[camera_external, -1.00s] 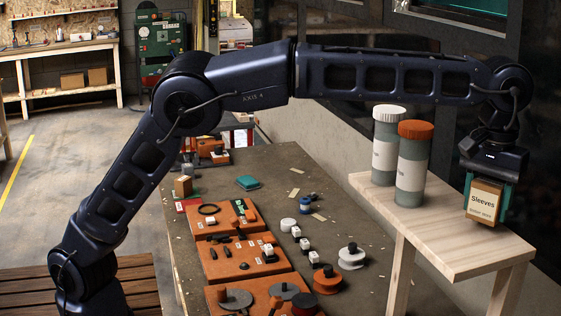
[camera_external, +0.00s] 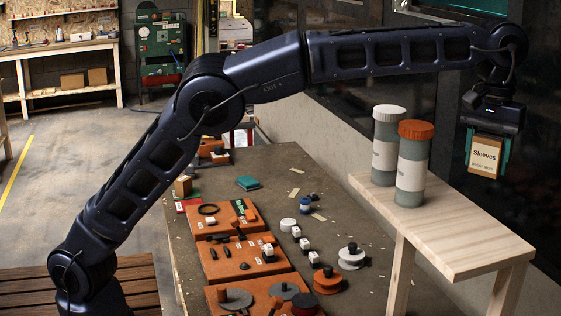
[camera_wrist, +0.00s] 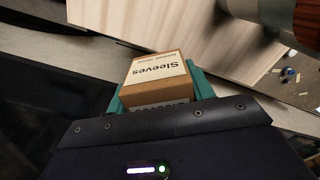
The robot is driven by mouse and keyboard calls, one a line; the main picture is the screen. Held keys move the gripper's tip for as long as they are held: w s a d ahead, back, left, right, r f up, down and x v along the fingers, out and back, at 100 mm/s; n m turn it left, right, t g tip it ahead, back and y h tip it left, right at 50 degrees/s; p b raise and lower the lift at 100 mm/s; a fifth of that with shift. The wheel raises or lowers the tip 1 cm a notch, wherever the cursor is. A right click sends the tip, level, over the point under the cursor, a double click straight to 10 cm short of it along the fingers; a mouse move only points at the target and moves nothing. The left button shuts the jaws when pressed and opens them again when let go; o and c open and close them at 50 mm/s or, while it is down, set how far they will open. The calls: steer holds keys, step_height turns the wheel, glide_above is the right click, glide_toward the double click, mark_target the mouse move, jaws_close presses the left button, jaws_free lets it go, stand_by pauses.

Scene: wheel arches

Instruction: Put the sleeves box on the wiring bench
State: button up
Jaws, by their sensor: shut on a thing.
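The sleeves box (camera_external: 485,156) is a small brown carton with a white label reading "Sleeves". The long dark-topped bench (camera_external: 350,285) stands left of the shelf and lower. I cannot tell from a label which surface is the wiring bench.
Two grey canisters stand on the shelf left of the box, one with a white lid (camera_external: 387,145) and one with an orange lid (camera_external: 413,165). Orange trays (camera_external: 235,262) and several spools, including a white spool (camera_external: 351,258), occupy the dark bench. Its far middle is partly clear.

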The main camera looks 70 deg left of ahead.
steer(key=w+a+f+n, duration=0.1)
steer(key=w+a+f, duration=0.2)
steer(key=a, duration=0.5)
steer(key=w+a+f+n, duration=0.1)
steer(key=w+a+f, duration=0.15)
steer(key=a, duration=0.55)
steer(key=w+a+f+n, duration=0.1)
steer(key=w+a+f, duration=0.15)
steer(key=a, duration=0.55)
steer(key=w+a+f+n, duration=0.1)
steer(key=a+f, duration=0.3)
steer(key=a, duration=0.8)
steer(key=a+f+n, duration=0.2)
steer(key=a+f, duration=0.1)
steer(key=a, duration=0.9)
steer(key=n, duration=0.5)
glide_above(273, 208)
step_height(273, 208, down, 16)
step_height(273, 208, down, 19)
steer(key=shift+d+f, duration=0.1)
steer(key=shift+f, duration=0.1)
steer(key=shift+f, duration=0.1)
